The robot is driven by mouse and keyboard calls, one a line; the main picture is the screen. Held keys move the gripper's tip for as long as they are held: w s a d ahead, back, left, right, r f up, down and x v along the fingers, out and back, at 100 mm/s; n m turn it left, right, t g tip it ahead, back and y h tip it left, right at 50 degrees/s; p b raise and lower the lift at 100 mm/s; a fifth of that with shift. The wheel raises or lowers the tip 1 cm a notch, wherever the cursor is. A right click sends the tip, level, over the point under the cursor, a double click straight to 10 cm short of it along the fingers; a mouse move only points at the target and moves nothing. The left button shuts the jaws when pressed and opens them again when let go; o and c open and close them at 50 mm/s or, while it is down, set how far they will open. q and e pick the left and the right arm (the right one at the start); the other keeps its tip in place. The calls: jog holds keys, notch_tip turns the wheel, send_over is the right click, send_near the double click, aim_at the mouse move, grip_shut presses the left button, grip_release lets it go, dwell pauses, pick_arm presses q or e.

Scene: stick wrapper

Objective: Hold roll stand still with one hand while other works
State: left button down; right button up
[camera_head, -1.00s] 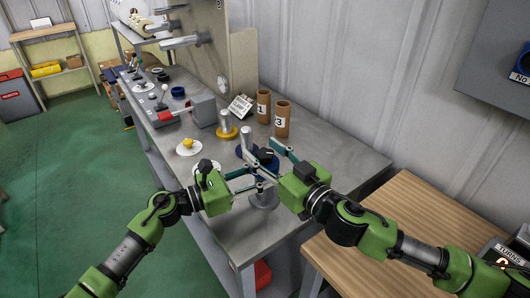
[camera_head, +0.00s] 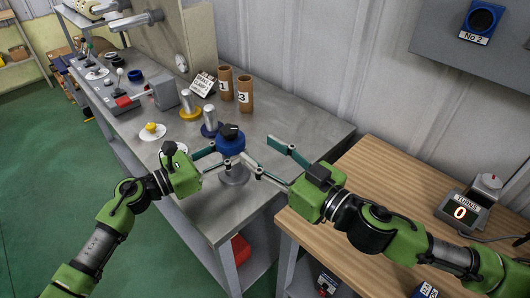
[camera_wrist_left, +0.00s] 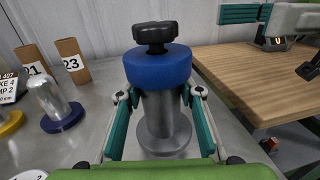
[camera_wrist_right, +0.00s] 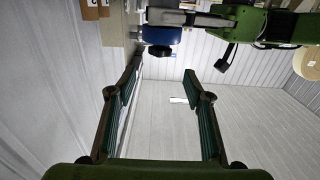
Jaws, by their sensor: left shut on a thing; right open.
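The roll stand (camera_head: 234,173) is a grey metal post on a round base, with a blue collar (camera_head: 230,146) and a black knob (camera_head: 229,131) on top. It stands upright near the front end of the metal bench. My left gripper (camera_head: 226,157) is shut on its post below the collar; in the left wrist view its fingers flank the post (camera_wrist_left: 159,105). My right gripper (camera_head: 262,157) is open and empty, just right of the stand and apart from it. The right wrist view shows nothing between its fingers (camera_wrist_right: 165,88); the blue collar (camera_wrist_right: 162,35) appears beyond them.
Two brown cardboard tubes (camera_head: 245,94), a tilted card (camera_head: 203,84), metal posts on yellow (camera_head: 190,113) and blue (camera_head: 210,129) bases, and a white plate (camera_head: 152,131) stand behind the stand. A wooden table (camera_head: 370,183) with a counter box (camera_head: 462,210) is at right, mostly clear.

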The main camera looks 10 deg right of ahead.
jog(key=shift+w, duration=0.1)
jog(key=shift+c, duration=0.2)
jog(key=w+a+r+n+g+y, duration=0.1)
jog(key=w+a+n, duration=0.1)
jog(key=n, duration=0.1)
jog(key=w+a+r+n+g+y, duration=0.1)
jog(key=w+a+n+y, duration=0.1)
jog(key=n, duration=0.2)
jog(key=w+a+r+n+g+y, duration=0.1)
jog(key=a+r+n+y, duration=0.1)
jog(key=a+n, duration=0.1)
jog(key=shift+w+n, duration=0.4)
jog(key=shift+n, duration=0.1)
jog(key=w+a+r+n+g, duration=0.25)
jog(key=a+n+g, duration=0.7)
jog(key=n, duration=0.55)
notch_tip(320, 180, up, 7)
jog(key=n+g+h, duration=0.2)
jog(key=n+h, duration=0.8)
jog(key=h, duration=0.6)
send_over(229, 129)
notch_tip(229, 129, down, 12)
jog(key=shift+r, duration=0.1)
